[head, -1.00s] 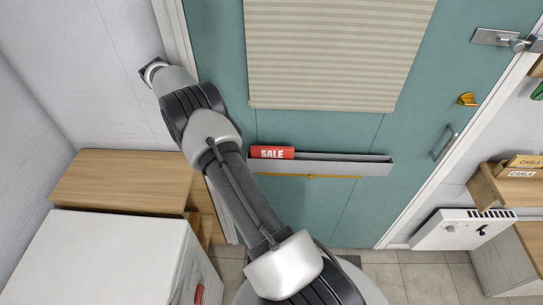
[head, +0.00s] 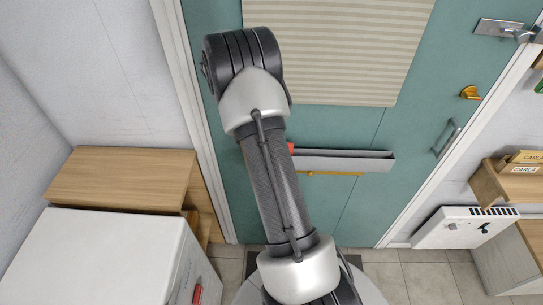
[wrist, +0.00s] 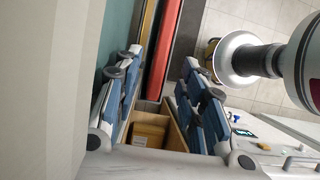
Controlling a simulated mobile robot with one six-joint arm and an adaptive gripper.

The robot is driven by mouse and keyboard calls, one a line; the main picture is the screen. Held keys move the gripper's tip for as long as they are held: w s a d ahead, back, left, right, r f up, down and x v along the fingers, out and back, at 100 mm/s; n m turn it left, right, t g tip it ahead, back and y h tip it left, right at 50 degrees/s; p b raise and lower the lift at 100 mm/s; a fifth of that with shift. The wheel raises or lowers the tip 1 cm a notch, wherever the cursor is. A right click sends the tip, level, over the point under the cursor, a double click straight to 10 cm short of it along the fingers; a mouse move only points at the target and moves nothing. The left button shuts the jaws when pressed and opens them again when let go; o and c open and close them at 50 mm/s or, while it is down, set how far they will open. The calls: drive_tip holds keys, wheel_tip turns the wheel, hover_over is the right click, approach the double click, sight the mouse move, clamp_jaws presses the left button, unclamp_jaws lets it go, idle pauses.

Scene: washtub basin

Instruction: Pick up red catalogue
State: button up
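The red catalogue (wrist: 160,52) shows in the wrist view as a long narrow red strip with an orange strip along its left side. It stands in the grey wall tray (head: 345,160) on the teal door. In the head view only a small red corner of the catalogue (head: 291,148) shows; my arm hides the rest. My gripper (wrist: 162,60) is open, with its blue-padded fingers on either side of the catalogue in the wrist view. I cannot tell whether they reach around it. The gripper is hidden in the head view.
A pleated blind (head: 340,50) hangs on the door above the tray. A door handle (head: 445,138) is at the right. A wooden cabinet (head: 120,178) and a white appliance (head: 105,255) stand at the left. A white heater (head: 465,230) is at the lower right.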

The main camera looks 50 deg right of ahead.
drive_tip(key=shift+s+d, duration=0.6)
drive_tip(key=shift+s, duration=0.15)
drive_tip(key=shift+s+b+x, duration=0.1)
drive_tip(key=shift+b+x, duration=0.3)
drive_tip(key=shift+x, duration=0.9)
drive_tip(key=shift+s+b+x, duration=0.15)
drive_tip(key=shift+b+x, duration=0.25)
drive_tip(key=shift+x, duration=0.95)
drive_tip(key=shift+d+f, duration=0.1)
drive_tip(key=shift+d, duration=0.05)
drive_tip(key=shift+c, duration=0.5)
clamp_jaws()
